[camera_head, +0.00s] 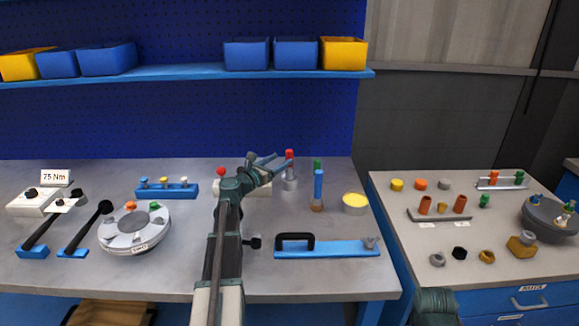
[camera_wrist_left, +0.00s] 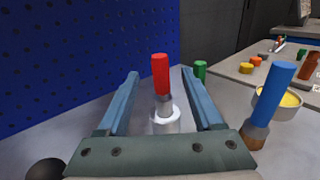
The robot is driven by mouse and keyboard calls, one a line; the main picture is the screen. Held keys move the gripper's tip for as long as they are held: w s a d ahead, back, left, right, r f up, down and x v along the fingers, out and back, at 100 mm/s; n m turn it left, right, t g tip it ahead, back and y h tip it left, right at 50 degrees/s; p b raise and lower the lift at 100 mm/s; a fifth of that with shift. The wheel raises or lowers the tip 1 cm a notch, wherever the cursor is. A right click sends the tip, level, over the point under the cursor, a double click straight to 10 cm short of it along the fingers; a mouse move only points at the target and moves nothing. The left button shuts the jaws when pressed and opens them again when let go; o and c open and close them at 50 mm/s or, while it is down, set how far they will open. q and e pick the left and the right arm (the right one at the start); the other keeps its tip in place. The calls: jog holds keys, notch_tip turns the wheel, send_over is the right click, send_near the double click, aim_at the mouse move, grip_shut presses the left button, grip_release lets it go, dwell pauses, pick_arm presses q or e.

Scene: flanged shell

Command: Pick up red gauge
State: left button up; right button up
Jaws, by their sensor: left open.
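The red gauge (camera_head: 289,155) stands upright in a pale round holder (camera_head: 290,184) toward the back of the bench. It has a red cylindrical top and a grey lower part. In the left wrist view the red gauge (camera_wrist_left: 160,75) shows between the two blue fingers, apart from both. My left gripper (camera_head: 273,165) is open and empty, just left of the gauge in the head view, fingers pointing toward it. The holder also shows in the left wrist view (camera_wrist_left: 166,122). My right gripper is not seen.
A blue gauge (camera_head: 318,185) and a green one (camera_head: 317,164) stand close to the right. A blue handled bar (camera_head: 330,250) lies in front. A second table (camera_head: 400,225) with several parts stands at right.

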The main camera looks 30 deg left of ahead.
aim_at(287, 156)
pick_arm(q)
jog(key=shift+w+d, duration=0.2)
jog(key=shift+w, duration=1.35)
jog(key=shift+w+d, duration=0.15)
jog(key=shift+w, duration=1.35)
grip_shut()
